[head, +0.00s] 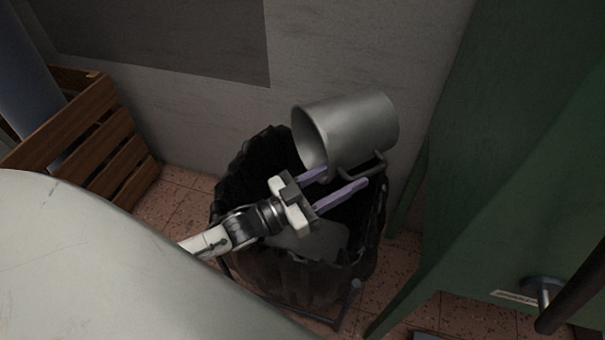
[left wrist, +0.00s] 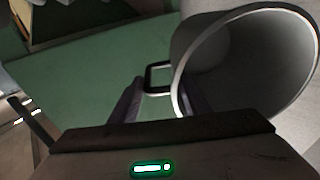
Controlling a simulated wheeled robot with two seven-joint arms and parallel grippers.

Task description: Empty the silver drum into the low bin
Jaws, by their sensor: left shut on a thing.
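The silver drum (head: 358,125) is a grey metal can with a loop handle (head: 362,166). It is tipped on its side above the low bin (head: 300,280), its mouth facing left and down. The bin is dark, with a crumpled black lining and a pale grey shape inside. My left gripper (head: 345,178) is shut on the drum at its handle. In the left wrist view, the drum (left wrist: 245,60) lies right of the fingers, with the handle (left wrist: 157,78) between their tips. The visible inside of the drum looks bare; its deeper part is shaded. My right gripper is out of view.
A green panel (head: 520,150) stands close on the right, with a metal fitting (head: 543,290) low on it. A wooden slatted crate (head: 95,135) is at the left. A pale curved surface (head: 90,260) fills the lower left. A grey wall is behind the bin.

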